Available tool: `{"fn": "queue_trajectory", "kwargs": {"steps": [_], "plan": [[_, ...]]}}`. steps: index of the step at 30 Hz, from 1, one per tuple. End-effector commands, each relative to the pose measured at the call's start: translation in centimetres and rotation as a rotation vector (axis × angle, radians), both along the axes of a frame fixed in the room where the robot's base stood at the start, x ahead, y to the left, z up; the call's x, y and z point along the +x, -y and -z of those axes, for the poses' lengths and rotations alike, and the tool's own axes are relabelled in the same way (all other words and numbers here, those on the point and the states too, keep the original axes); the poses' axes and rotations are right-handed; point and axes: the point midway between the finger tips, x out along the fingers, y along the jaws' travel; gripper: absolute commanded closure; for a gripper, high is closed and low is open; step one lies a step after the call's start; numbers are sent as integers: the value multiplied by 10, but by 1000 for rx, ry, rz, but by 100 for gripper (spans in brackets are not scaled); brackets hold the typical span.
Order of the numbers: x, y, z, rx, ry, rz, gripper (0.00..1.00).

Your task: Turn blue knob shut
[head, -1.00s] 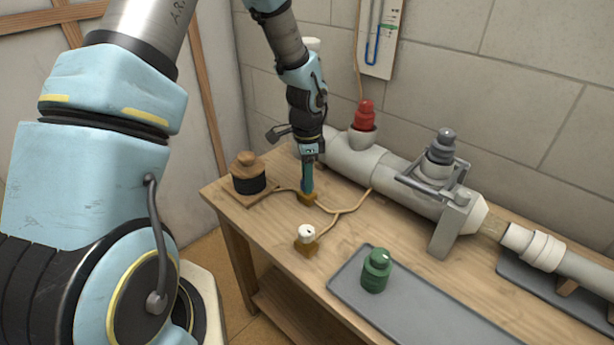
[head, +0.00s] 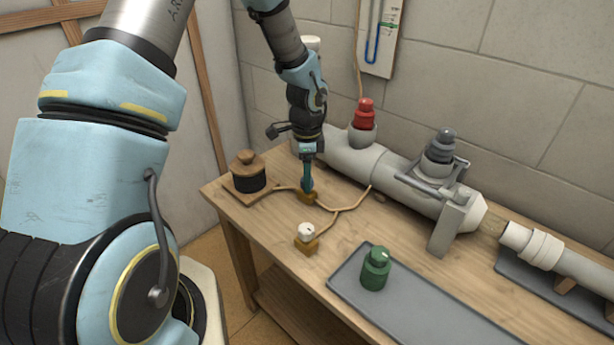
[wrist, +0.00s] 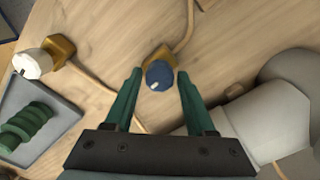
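The blue knob (wrist: 159,75), with a white mark on its face, sits on a brass valve body (wrist: 157,56) in the wrist view. My gripper (wrist: 159,72) has two green fingers, spread open with one on each side of the knob. A gap shows between each fingertip and the knob, so it looks ungripped. In the head view my gripper (head: 307,186) points down at the brass valve on the bench, and the fingers largely hide the knob.
A white knob (head: 305,231) on another brass valve stands nearer the bench front. A green bottle-like part (head: 375,268) stands on a grey tray (head: 430,310). A large grey pipe (head: 355,157) with a red-capped fitting (head: 364,115) runs behind my gripper. Thin tubing (head: 345,211) joins the valves.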

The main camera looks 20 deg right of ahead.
Motion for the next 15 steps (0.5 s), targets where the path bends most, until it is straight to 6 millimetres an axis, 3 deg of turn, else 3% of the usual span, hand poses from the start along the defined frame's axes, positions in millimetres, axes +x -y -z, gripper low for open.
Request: {"fn": "queue_trajectory", "kwargs": {"steps": [5, 15], "plan": [[0, 0, 0, 0, -1, -1, 26], [0, 0, -7, -1, 1, -2, 26]]}}
